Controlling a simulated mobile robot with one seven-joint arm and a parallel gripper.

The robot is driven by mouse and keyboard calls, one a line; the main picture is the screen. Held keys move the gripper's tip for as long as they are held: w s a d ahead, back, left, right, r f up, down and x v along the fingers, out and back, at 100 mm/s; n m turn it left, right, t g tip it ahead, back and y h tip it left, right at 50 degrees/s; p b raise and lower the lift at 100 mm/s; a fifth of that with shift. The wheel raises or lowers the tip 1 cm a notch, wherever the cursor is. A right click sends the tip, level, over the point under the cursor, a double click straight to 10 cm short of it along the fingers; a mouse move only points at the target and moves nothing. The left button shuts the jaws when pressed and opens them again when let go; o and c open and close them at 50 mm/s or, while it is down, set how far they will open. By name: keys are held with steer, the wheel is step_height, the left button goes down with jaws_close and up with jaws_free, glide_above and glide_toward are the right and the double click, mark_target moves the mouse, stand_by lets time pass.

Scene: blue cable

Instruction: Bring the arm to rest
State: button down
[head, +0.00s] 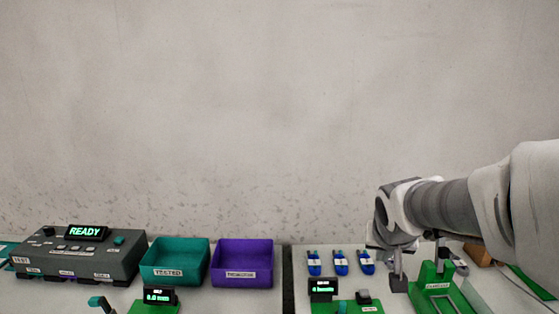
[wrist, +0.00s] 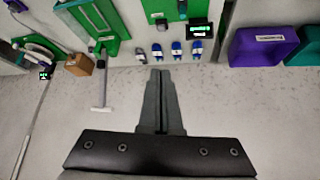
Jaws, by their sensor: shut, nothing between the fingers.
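My gripper (head: 398,284) hangs from my arm at the right of the head view, in front of the wall and by a green stand. In the wrist view its two fingers (wrist: 161,74) lie together, shut, with nothing between them. Three blue cable pieces (head: 340,263) with white labels lie in a row on the bench, left of my gripper in the head view. They also show in the wrist view (wrist: 176,51), just beyond the fingertips and apart from them.
The green stand (head: 432,274) is close to my gripper. A green board with a small display (head: 323,289) stands in front of the cables. A teal bin (head: 174,275), a purple bin (head: 243,278) and a grey READY box (head: 80,262) stand left. Space above the bench is clear.

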steer(key=s+a+r+n+y, duration=0.1)
steer(key=s+a, duration=0.2)
steer(key=s, duration=0.7)
steer(key=s+a+r+n+g+y, duration=0.1)
steer(key=s+a+n, duration=0.1)
steer(key=s, duration=0.7)
steer(key=shift+s+a, duration=0.35)
steer(key=shift+a, duration=0.4)
steer(key=shift+s, duration=0.1)
